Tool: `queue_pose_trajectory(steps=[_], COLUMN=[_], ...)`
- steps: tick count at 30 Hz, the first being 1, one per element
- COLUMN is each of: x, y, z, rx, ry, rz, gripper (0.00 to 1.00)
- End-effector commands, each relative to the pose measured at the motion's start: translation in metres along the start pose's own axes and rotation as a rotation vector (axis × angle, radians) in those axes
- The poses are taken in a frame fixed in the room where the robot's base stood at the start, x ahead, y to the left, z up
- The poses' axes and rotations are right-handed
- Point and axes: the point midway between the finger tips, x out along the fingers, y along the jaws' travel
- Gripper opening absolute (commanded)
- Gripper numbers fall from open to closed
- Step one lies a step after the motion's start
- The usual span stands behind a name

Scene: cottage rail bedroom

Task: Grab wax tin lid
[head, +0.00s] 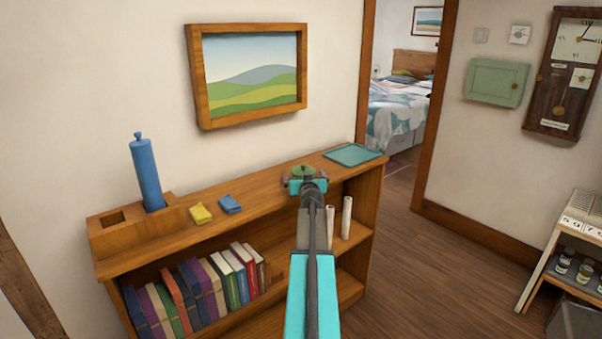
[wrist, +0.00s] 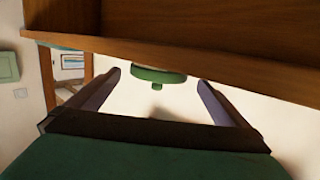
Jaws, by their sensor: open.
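The green wax tin lid (head: 303,170) is on top of the wooden bookshelf (head: 262,191), near its right half. It is round with a small knob. In the wrist view, which looks upside down, the lid (wrist: 157,75) lies ahead, between the lines of my two fingers, with its knob (wrist: 157,87) showing. My gripper (head: 305,184) is open and empty, just in front of the lid at the shelf's front edge. It also shows in the wrist view (wrist: 158,82). I cannot tell whether a tin is under the lid.
A teal tray (head: 353,154) lies to the right on the shelf top. A yellow block (head: 200,214) and a blue block (head: 229,204) lie to the left, beside a wooden holder with a blue cylinder (head: 147,172). Books (head: 230,277) and white rolls (head: 347,217) stand below.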

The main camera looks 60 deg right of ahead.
Motion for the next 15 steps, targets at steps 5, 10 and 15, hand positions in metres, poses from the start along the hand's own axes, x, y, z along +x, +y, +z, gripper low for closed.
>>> queue_pose_trajectory(steps=[5, 10, 15], x=[0.001, 0.007, 0.02], y=[0.001, 0.001, 0.001], z=[0.0, -0.002, -0.004], rx=[0.0, 0.0, 0.002], ry=[0.0, 0.0, -0.001], rz=[0.001, 0.001, 0.001], gripper=[1.0, 1.0, 1.0])
